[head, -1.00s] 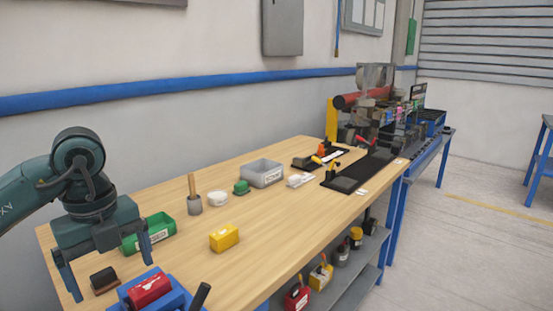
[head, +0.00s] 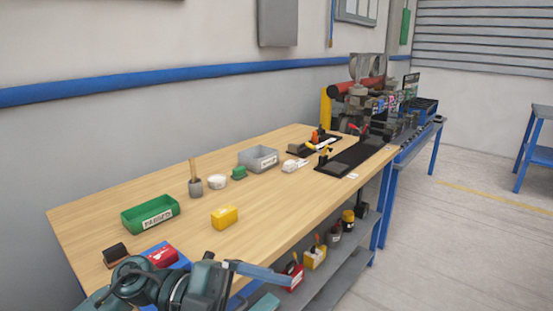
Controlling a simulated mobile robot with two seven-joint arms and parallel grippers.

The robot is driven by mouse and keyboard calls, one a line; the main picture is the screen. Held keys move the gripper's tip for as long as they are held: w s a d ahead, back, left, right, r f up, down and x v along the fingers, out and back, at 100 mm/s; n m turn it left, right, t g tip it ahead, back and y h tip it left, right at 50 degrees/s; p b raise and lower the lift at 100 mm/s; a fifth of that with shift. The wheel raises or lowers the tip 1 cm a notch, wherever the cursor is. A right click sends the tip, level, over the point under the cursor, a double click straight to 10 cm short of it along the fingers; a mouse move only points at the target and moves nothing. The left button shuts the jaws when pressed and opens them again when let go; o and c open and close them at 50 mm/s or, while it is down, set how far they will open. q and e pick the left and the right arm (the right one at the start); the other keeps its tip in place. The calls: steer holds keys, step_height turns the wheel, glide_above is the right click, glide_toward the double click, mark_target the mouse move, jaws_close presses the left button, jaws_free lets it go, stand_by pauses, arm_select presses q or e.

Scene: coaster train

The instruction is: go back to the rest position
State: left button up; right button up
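My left gripper (head: 264,289) is low at the bottom of the head view, turned sideways with its fingers pointing right. The two fingers are apart with nothing seen between them, so it looks open and empty. It is at the near edge of the wooden workbench (head: 115,217), in front of the bench's shelves. My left arm (head: 150,288) comes in from the bottom left and covers part of a blue fixture (head: 181,258) with a red block (head: 162,257) on it. My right gripper is not in view.
A green tray (head: 150,214), a yellow block (head: 225,217), a dark brush-like block (head: 116,254) and a grey bin (head: 258,158) stand on the bench. Black fixtures (head: 343,161) are at its far end. The lower shelf (head: 335,285) holds several containers.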

arm_select(q)
steer(key=w+a+f+n+t+y+p, duration=0.1)
steer(key=w+a+f+n+t+y, duration=0.3)
steer(key=n+t, duration=0.75)
steer(key=w+a+f+n+t+y, duration=0.1)
steer(key=w+a+f+n+t, duration=0.3)
steer(key=n+t, duration=0.7)
steer(key=s+a+f+n+g+y, duration=0.2)
steer(key=s+f, duration=0.4)
steer(key=f, duration=0.4)
steer(key=s+a+f+n+g+y, duration=0.2)
steer(key=s+f+n+g+y, duration=0.2)
steer(key=f, duration=0.6)
steer(key=s+g+y, duration=0.1)
steer(key=s+y, duration=0.1)
steer(key=s, duration=0.1)
steer(key=shift+s+a+f, duration=0.15)
steer(key=shift+s+f, duration=0.05)
steer(key=shift+f, duration=0.1)
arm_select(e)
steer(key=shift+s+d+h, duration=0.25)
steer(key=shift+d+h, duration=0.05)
arm_select(q)
steer(key=shift+g, duration=0.25)
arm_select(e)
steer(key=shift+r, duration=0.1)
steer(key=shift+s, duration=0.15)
